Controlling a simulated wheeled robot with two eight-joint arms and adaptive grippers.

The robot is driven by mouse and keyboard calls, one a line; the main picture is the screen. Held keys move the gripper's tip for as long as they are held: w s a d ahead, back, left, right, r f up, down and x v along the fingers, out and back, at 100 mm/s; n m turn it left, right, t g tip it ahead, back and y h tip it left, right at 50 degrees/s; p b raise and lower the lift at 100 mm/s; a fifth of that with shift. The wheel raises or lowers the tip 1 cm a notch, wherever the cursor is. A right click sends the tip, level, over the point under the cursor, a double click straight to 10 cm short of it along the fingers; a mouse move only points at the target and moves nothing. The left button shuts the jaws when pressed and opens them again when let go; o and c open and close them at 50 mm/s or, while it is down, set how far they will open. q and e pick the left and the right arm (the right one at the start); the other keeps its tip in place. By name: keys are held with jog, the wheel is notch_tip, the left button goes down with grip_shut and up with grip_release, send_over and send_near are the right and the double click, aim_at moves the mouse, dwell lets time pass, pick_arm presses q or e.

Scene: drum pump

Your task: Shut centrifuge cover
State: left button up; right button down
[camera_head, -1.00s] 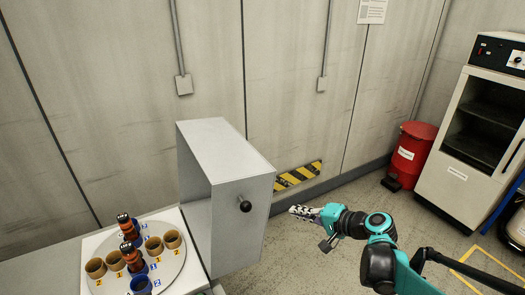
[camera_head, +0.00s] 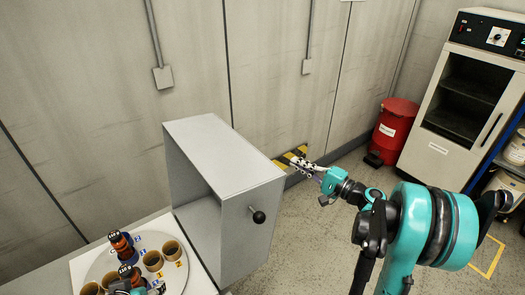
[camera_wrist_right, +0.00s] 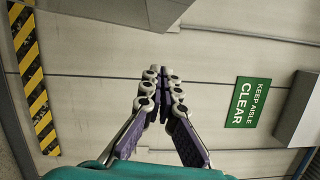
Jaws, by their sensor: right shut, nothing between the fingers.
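The centrifuge cover (camera_head: 190,145) is a grey box-shaped lid with a black knob (camera_head: 259,216). It stands upright and open beside the white centrifuge top (camera_head: 205,275). The round rotor plate (camera_head: 178,278) is uncovered and carries brown cups and dark-capped bottles. My right gripper (camera_head: 303,164) is shut and empty. It is in the air right of the cover, above the knob in the picture, and apart from it. It also shows in the right wrist view (camera_wrist_right: 160,90), fingertips together. A teal and dark piece, seemingly my left gripper (camera_head: 138,288), shows at the bottom edge, mostly cut off.
A red bin (camera_head: 393,128) and a white cabinet (camera_head: 440,145) stand at the back right. A wall with conduit boxes is behind the cover. A green sign (camera_wrist_right: 248,102) hangs in the right wrist view.

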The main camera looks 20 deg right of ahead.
jog(key=w+a, duration=0.6)
jog(key=a, duration=0.3)
jog(key=shift+w+r+b, duration=0.35)
jog(key=shift+r+b, duration=0.05)
jog(key=shift+r, duration=0.05)
jog(key=shift+s+a+r, duration=0.1)
jog(key=shift+a, duration=0.05)
